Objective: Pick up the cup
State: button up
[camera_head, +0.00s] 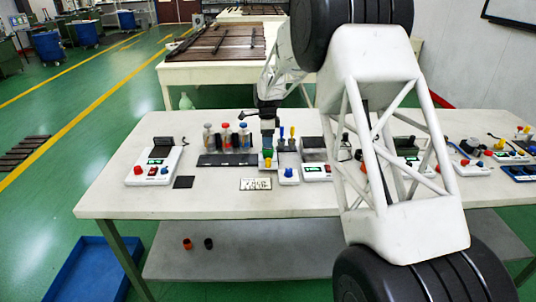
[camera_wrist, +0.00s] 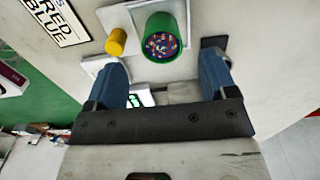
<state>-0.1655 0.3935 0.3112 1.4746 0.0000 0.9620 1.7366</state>
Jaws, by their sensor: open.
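A green cup (camera_wrist: 148,25) with red and blue grains inside shows at the top middle of the wrist view. In the head view a small green shape, likely this cup (camera_head: 267,155), sits on the white table below my gripper (camera_head: 268,128). My gripper (camera_wrist: 162,62) is open, its two blue fingers apart. In the wrist view the cup lies beyond the fingertips, sideways between them, with no contact visible. The cup's lower side is hidden. A yellow cylinder (camera_wrist: 116,42) stands just left of it.
A card reading "RED BLUE" (camera_wrist: 58,22) lies near the cup. Several capped bottles (camera_head: 226,137) stand on a dark strip (camera_head: 227,160) to the left. A white device (camera_head: 154,166) is farther left, and a small unit with a blue knob (camera_head: 289,175) is to the right. The table's front left is clear.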

jog(key=shift+w+d+f, duration=0.1)
jog(key=shift+f, duration=1.2)
jog(key=shift+d+f, duration=0.1)
jog(key=shift+f, duration=1.2)
jog(key=c, duration=1)
jog(key=shift+r, duration=0.2)
jog(key=shift+r, duration=0.55)
notch_tip(320, 180, up, 2)
jog(key=s, duration=0.5)
jog(key=s+d+r, duration=0.1)
jog(key=s, duration=0.4)
jog(key=s+d, duration=0.1)
jog(key=s, duration=0.4)
jog(key=shift+s+d+r, duration=0.25)
jog(key=shift+s, duration=0.15)
